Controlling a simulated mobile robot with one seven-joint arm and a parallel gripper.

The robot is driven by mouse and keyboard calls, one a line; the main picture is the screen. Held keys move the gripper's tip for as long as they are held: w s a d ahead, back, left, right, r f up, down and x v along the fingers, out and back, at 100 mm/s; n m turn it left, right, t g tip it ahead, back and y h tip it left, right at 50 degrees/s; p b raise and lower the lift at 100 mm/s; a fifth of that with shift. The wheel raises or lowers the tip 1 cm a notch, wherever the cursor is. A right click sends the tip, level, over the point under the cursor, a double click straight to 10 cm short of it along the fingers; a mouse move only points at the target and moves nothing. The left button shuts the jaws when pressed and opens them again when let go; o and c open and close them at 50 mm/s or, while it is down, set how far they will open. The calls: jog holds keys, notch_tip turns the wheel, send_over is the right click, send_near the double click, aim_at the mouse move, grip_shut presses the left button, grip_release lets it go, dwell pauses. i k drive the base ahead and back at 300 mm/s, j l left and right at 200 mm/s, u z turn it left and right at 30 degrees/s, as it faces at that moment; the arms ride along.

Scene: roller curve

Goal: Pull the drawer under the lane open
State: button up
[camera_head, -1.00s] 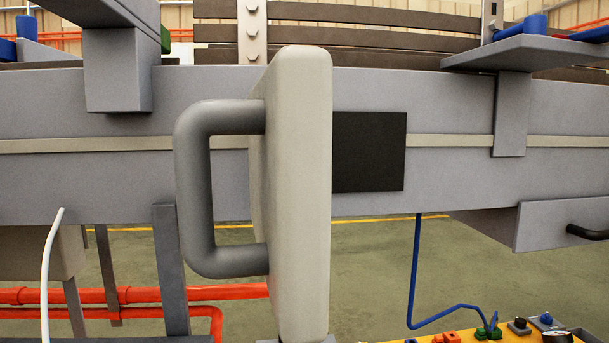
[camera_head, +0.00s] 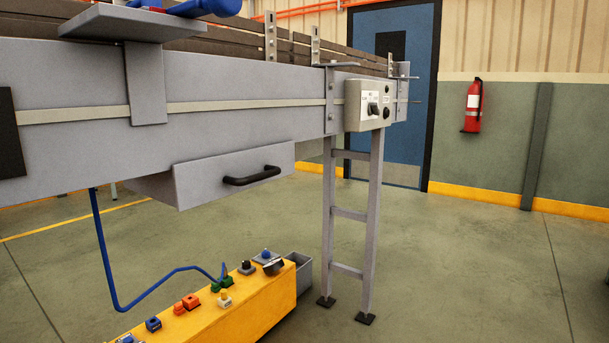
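The drawer (camera_head: 215,178) is a grey box with a flat grey front, hung under the lane (camera_head: 230,120). Its black bar handle (camera_head: 252,176) sits on the front, toward the right. Part of the drawer's side shows behind the front panel; how far it stands open, I cannot tell. My gripper is not in view.
A yellow control box (camera_head: 235,312) with buttons and a blue cable stands low in front of the drawer. A grey switch box (camera_head: 367,105) and leg frame (camera_head: 350,215) are to the right. A grey bin (camera_head: 298,272) is beside the yellow box. Floor at right is clear.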

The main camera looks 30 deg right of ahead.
aim_at(197, 181)
jog(key=i+z, duration=0.1)
jog(key=z, duration=0.35)
jog(key=k, duration=0.25)
jog(key=k+l+z, duration=0.1)
jog(key=z, duration=1.45)
jog(key=i+z, duration=0.1)
jog(key=z, duration=0.75)
jog(key=i+j+z, duration=0.1)
jog(key=z, duration=0.35)
jog(key=j+z, duration=0.1)
jog(key=z, duration=0.3)
jog(key=j+u, duration=0.15)
jog(key=u, duration=0.3)
jog(key=j+u, duration=0.1)
jog(key=u, duration=0.4)
jog(key=i+u, duration=0.1)
jog(key=u, duration=0.35)
jog(key=i+j+u, duration=0.1)
jog(key=u, duration=0.4)
jog(key=i+u, duration=0.1)
jog(key=u, duration=0.35)
